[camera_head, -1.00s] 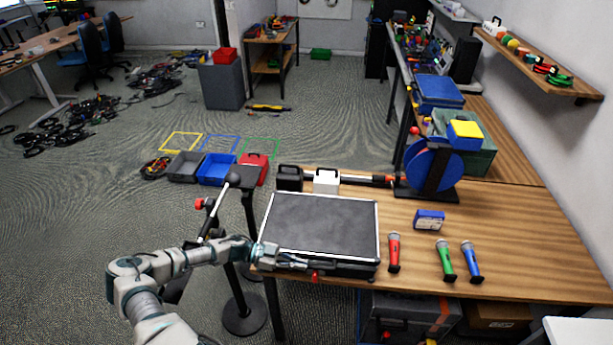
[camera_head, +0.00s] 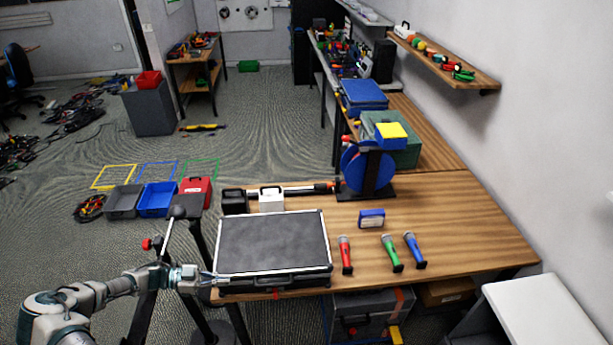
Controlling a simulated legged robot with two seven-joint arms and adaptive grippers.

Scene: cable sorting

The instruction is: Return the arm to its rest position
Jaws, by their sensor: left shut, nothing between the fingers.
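My left gripper (camera_head: 207,278) is shut and empty. It is at the left front corner of the black flight case (camera_head: 272,243), which lies closed on the wooden table. I cannot tell whether the fingertips touch the case. My left arm (camera_head: 95,293) reaches in from the lower left, bent at the elbow, with its forearm roughly level. My right gripper is not in view.
A microphone stand (camera_head: 160,262) stands close behind my left arm. Red, green and blue microphones (camera_head: 391,253) lie on the table (camera_head: 460,225) right of the case. A white surface (camera_head: 540,315) is at lower right.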

